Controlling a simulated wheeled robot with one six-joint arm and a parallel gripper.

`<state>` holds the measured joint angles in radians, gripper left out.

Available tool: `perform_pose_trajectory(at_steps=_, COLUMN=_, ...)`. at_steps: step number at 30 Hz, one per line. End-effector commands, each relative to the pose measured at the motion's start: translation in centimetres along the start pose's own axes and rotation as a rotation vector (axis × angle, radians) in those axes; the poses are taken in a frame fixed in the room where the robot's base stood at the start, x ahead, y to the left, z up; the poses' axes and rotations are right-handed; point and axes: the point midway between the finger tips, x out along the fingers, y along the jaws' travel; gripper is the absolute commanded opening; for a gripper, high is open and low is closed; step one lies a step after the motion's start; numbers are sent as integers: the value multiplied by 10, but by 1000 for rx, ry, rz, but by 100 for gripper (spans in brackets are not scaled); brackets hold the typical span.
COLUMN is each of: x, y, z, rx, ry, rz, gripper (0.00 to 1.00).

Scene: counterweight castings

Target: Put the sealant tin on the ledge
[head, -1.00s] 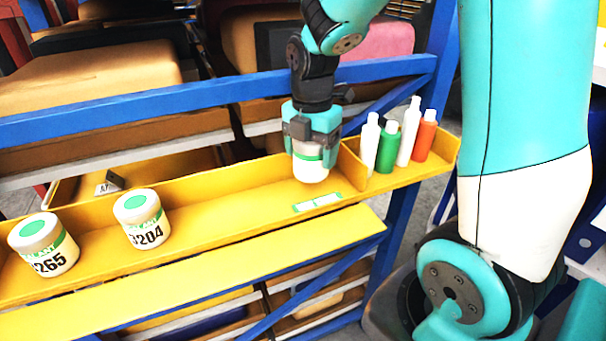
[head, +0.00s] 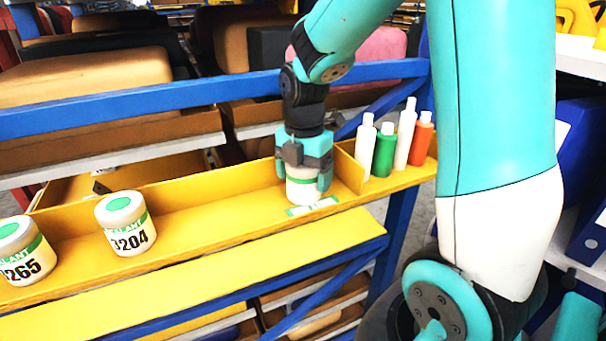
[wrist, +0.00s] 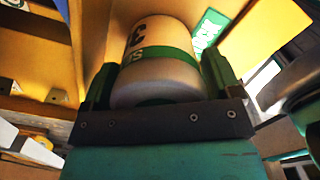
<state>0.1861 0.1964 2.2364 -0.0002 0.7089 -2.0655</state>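A white sealant tin (head: 302,188) with a green band is between the fingers of my gripper (head: 304,180), upright over the right part of the yellow ledge (head: 215,212). Its base is at or very near the ledge surface; I cannot tell if it touches. It stands just behind a green-and-white label (head: 312,206) on the ledge. In the wrist view the tin (wrist: 155,62) fills the space between the two fingers of my gripper (wrist: 158,80), which look closed against its sides. Its top is hidden by the gripper.
Two similar tins stand to the left on the ledge, one marked 3204 (head: 127,224) and one marked 265 (head: 22,252). Right of a yellow divider (head: 349,172) stand several bottles, including a green one (head: 384,150). A blue rail (head: 180,100) runs behind.

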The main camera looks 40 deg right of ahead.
Motion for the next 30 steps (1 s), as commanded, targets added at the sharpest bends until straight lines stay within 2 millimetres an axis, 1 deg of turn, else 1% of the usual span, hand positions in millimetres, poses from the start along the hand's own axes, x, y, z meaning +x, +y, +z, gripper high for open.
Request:
perform_pose_trajectory(at_steps=8, x=-1, y=0, z=0, rx=0, ry=0, rz=0, gripper=85)
perform_pose_trajectory(at_steps=14, x=-12, y=0, z=0, rx=-1, ry=0, rz=1, gripper=85)
perform_pose_trajectory(at_steps=17, x=-25, y=0, z=0, rx=-1, ry=-1, rz=1, gripper=85)
perform_pose_trajectory(at_steps=20, x=-41, y=0, z=0, rx=-1, ry=0, rz=1, gripper=85)
perform_pose_trajectory(at_steps=27, x=-89, y=0, z=0, rx=-1, ry=-1, rz=1, gripper=85)
perform_pose_trajectory(at_steps=30, x=-106, y=0, z=0, rx=-1, ry=-1, rz=1, gripper=85)
